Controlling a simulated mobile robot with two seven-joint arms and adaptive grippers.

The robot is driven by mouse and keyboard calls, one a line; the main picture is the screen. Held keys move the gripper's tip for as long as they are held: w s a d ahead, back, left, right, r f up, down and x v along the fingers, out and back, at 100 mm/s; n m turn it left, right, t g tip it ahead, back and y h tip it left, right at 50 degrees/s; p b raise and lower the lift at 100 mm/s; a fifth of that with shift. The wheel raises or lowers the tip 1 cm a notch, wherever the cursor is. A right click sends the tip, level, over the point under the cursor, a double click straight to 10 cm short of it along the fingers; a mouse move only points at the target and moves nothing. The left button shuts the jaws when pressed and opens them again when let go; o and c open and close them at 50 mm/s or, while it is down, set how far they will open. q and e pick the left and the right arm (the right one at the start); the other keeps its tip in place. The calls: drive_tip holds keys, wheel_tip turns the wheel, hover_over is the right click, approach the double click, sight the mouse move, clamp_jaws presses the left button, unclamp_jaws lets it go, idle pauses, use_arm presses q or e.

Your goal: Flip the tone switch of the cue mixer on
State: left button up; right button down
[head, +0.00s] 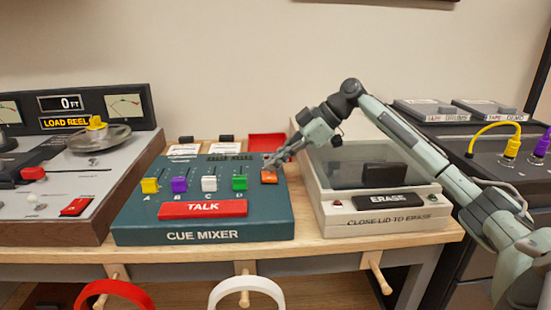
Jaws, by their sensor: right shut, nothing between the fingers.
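The cue mixer (203,236) is a teal box on the wooden bench, with its name on the front edge. It has yellow, purple, white and green slider caps marked A to D, and a red TALK bar (203,209). A small orange switch (269,177) sits at the right end of the slider row; I cannot read a tone label or tell its position. My right gripper (272,162) is shut and empty, pointing left and down just above and behind the orange switch. I cannot tell whether it touches. My left gripper is not in view.
A grey eraser box (385,226) with a dark lid stands close on the right, under my right arm. A tape machine (75,222) stands on the left. A red tray (268,141) lies behind the mixer. Red (117,287) and white (247,283) rings hang on pegs below.

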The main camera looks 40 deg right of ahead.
drive_tip(key=shift+s, duration=0.1)
drive_tip(key=shift+s+a+r, duration=0.3)
drive_tip(key=shift+s+a, duration=0.05)
drive_tip(key=shift+s, duration=0.2)
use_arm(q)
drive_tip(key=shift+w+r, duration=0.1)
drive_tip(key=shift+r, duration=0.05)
